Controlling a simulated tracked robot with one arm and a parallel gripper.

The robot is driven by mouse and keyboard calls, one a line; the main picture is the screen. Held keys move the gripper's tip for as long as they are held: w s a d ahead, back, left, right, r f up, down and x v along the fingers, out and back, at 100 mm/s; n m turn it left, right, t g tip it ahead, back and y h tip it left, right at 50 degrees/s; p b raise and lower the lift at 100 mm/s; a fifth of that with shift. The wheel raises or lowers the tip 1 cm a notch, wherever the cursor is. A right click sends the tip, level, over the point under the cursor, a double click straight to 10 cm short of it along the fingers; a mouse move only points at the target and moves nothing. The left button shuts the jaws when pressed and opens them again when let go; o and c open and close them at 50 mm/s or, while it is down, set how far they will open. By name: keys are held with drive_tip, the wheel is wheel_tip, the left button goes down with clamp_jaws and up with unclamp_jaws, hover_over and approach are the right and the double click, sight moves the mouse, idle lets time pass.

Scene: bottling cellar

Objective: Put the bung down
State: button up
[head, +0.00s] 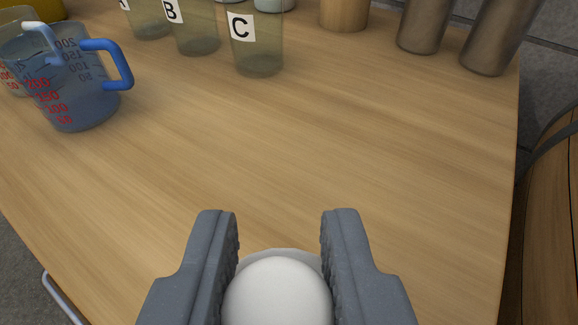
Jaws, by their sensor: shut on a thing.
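The bung (277,293) is a white, rounded thing at the bottom middle of the head view. My gripper (280,225) is shut on it, with one grey finger on each side. The lower part of the bung is cut off by the picture's edge. I cannot tell how far it is above the wooden table (330,150).
Cups marked B (195,35) and C (257,50) stand at the back, beside another labelled cup. A blue-handled measuring jug (80,95) is at left. Two dark metal cylinders (425,25) (497,40) and a wooden cylinder (344,12) stand back right. The table's middle is clear.

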sight(284, 277)
drive_tip(key=shift+x, duration=0.95)
wheel_tip(284, 277, down, 3)
drive_tip(key=shift+f+b, duration=0.15)
drive_tip(key=shift+b, duration=1)
drive_tip(key=o, duration=1)
